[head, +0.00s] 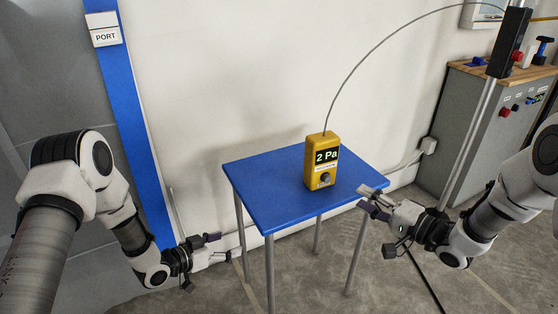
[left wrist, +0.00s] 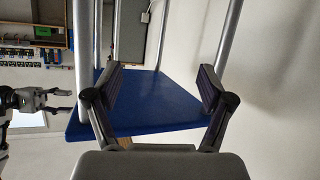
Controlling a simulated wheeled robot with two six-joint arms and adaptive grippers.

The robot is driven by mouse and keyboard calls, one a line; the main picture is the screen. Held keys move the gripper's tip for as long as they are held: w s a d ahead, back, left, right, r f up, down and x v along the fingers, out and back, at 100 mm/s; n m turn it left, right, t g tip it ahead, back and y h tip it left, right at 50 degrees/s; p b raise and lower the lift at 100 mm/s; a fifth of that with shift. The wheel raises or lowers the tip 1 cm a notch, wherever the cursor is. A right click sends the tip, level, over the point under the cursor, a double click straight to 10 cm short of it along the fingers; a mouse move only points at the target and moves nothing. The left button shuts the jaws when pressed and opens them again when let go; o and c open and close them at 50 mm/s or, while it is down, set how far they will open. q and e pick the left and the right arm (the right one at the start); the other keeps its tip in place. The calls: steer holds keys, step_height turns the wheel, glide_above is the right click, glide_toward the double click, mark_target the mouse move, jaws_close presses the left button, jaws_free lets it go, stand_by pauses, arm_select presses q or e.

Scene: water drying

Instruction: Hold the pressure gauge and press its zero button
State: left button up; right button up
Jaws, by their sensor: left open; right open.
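The yellow pressure gauge (head: 322,162) stands upright on the blue table (head: 262,195) in the head view. Its display reads 2 Pa. A dark round button (head: 325,178) sits low on its front face, and a thin cable rises from its top. My left gripper (head: 222,247) is open and empty, left of the table and below its top. In the left wrist view its two fingers (left wrist: 160,90) stand apart, with the blue table top (left wrist: 150,105) beyond them. My right gripper (head: 366,200) is open and empty, right of the gauge, near the table's right edge. It touches nothing that I can see.
The grey cable (head: 352,70) arcs from the gauge up to the right. A grey cabinet (head: 470,130) with a wooden top stands at the right. A blue post with a PORT sign (head: 106,37) is at the left. The table top around the gauge is clear.

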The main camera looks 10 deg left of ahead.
arm_select(q)
steer(key=w+a+r+m+h, duration=0.2)
steer(key=w+r+m+h, duration=0.35)
steer(key=r, duration=0.65)
steer(key=shift+m+g+h, duration=0.3)
steer(key=shift+m+h, duration=0.25)
steer(key=shift+m, duration=0.1)
steer(key=d+r, duration=0.1)
steer(key=r, duration=0.1)
steer(key=w+d+r, duration=0.1)
steer(key=d+r, duration=0.2)
steer(key=d, duration=0.1)
steer(key=shift+w+d+r, duration=0.2)
steer(key=shift+w+r, duration=0.2)
steer(key=n, duration=0.1)
glide_toward(322, 149)
steer(key=w+a+f, duration=0.2)
steer(key=shift+g, duration=0.3)
steer(key=x, duration=1.2)
steer(key=shift+d+r, duration=0.15)
steer(key=shift+r, duration=0.05)
steer(key=shift+c, duration=0.3)
steer(key=c, duration=1.3)
arm_select(e)
jaws_close()
